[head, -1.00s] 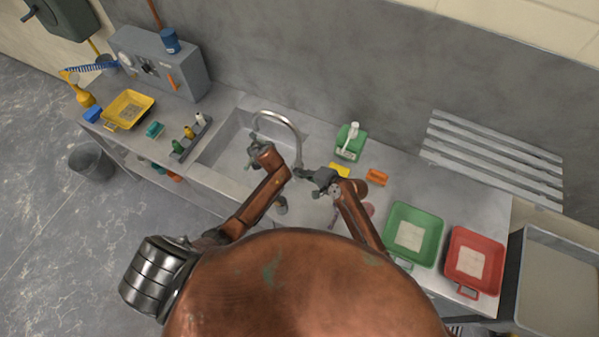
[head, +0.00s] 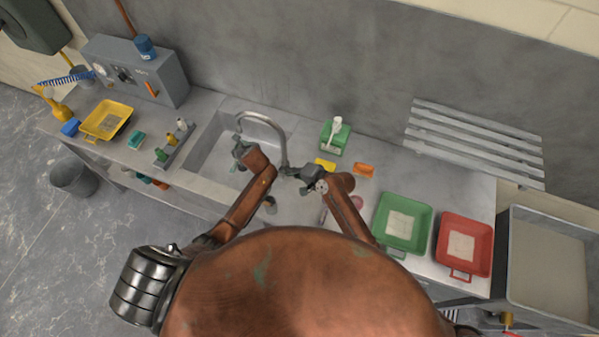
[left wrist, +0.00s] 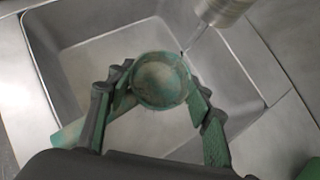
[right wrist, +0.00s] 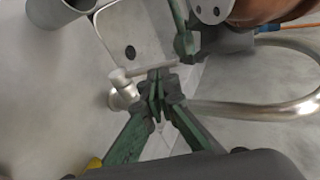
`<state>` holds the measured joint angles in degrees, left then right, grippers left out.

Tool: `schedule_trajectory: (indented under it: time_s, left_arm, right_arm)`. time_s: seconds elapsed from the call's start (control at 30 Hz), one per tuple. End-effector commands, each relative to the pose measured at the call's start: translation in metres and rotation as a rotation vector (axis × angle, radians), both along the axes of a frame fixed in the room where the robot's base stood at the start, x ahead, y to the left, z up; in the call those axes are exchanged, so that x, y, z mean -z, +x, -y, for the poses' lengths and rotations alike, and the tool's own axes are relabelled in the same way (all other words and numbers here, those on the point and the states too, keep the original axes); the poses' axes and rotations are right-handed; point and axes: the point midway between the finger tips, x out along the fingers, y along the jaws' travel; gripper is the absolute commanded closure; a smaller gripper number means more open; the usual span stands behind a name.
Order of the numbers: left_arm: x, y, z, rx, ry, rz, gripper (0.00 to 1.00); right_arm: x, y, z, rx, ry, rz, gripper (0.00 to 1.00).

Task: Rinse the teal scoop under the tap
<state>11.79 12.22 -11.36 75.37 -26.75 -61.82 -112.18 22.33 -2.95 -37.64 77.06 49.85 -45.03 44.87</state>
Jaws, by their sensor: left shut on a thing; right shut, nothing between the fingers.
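The teal scoop (left wrist: 160,80) is held in my left gripper (left wrist: 158,95). Its round bowl faces the camera, with grey-brown residue inside; its handle shows at lower left. In the head view my left gripper (head: 238,152) is over the sink (head: 215,160), beneath the tap's arched spout (head: 262,118). In the left wrist view the spout end (left wrist: 222,10) is above and right of the bowl. A thin pale streak runs from it toward the bowl's rim; it looks like water. My right gripper (right wrist: 155,95) is shut and empty, close beside the tap lever (right wrist: 150,73); contact is unclear.
Green (head: 428,235) and red (head: 487,250) trays lie further right. A yellow tray (head: 122,108) and a small rack (head: 175,150) are left of the sink.

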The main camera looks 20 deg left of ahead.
Motion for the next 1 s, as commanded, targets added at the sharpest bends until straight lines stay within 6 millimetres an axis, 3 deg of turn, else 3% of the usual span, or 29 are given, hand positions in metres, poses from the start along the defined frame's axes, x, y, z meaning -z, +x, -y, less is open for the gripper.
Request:
schedule_trajectory:
  time_s: [0.07, 0.5, 0.6, 0.77, 0.93, 1.0]
  left_arm:
    - [0.000, 0.000, 0.000, 0.000, 0.001, 0.001, 0.80]
    - [0.000, 0.000, 0.000, 0.000, 0.001, 0.001, 0.80]
    - [0.000, 0.000, 0.000, 0.000, 0.001, 0.001, 0.80]
    - [0.000, 0.000, 0.000, 0.000, 0.001, 0.001, 0.80]
    - [0.000, 0.000, 0.000, 0.000, 0.001, 0.001, 0.80]
    - [0.000, 0.000, 0.000, 0.000, 0.001, 0.001, 0.80]
  right_arm:
    - [-0.001, -0.005, 0.019, 0.004, -0.002, -0.001, 1.00]
    - [-0.058, -0.024, 0.079, 0.001, -0.001, 0.002, 1.00]
    - [-0.064, -0.026, 0.085, 0.001, -0.001, 0.000, 0.99]
    - [-0.066, -0.027, 0.087, 0.028, 0.017, -0.047, 0.88]
    - [-0.061, -0.025, 0.079, 0.155, 0.103, -0.263, 0.76]
    - [-0.058, -0.025, 0.075, 0.231, 0.155, -0.396, 0.76]
